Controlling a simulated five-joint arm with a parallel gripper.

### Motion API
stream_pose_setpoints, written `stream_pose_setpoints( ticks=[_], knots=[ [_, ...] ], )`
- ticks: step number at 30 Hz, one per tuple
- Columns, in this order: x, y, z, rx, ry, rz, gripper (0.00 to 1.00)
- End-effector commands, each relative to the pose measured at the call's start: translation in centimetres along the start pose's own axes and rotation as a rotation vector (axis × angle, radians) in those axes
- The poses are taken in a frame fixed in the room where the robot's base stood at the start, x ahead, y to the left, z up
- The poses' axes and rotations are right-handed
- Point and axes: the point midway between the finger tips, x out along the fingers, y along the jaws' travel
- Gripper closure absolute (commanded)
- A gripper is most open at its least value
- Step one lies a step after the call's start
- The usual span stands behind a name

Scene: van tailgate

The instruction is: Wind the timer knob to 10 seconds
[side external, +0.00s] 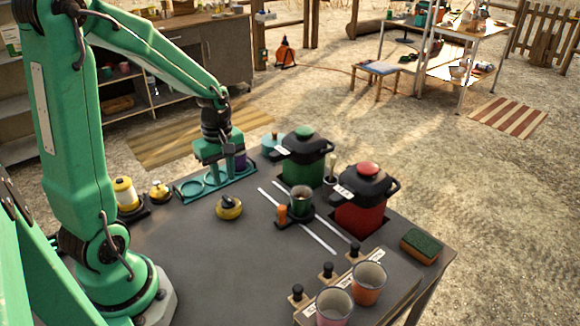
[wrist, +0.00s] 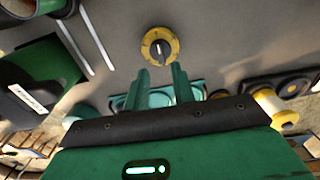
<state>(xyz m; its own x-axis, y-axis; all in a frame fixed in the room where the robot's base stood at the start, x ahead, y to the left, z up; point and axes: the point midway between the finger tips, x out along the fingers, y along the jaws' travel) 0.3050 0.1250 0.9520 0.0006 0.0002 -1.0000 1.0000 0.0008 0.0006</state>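The timer knob (side external: 229,207) is a round yellow dial with a black grip, set on the grey worktop. In the wrist view the knob (wrist: 160,48) shows dark marks around its yellow ring and a pale pointer line on the black grip. My gripper (side external: 230,165) is behind the knob in the side view, above the teal rack. In the wrist view my gripper (wrist: 161,70) has its two green fingers apart with nothing between them, the tips just short of the knob and not visibly touching it. The number at the pointer is too small to read.
A green pot (side external: 303,168) and a red pot (side external: 361,205) stand right of the knob. A small dark cup (side external: 301,199) stands between white strips. A teal rack (side external: 190,190) lies behind the knob. Two cups (side external: 369,282) stand at the front. The worktop around the knob is clear.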

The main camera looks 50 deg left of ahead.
Motion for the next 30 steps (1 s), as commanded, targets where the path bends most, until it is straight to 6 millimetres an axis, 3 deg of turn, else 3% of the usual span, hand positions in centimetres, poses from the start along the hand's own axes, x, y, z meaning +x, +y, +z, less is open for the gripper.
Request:
stream_pose_setpoints(
  ticks=[15, 30],
  knots=[
    [3.6, -0.1, 0.0, 0.001, -0.001, -0.002, 0.75],
    [4.2, -0.1, 0.0, 0.001, 0.0, -0.001, 0.75]
  ],
)
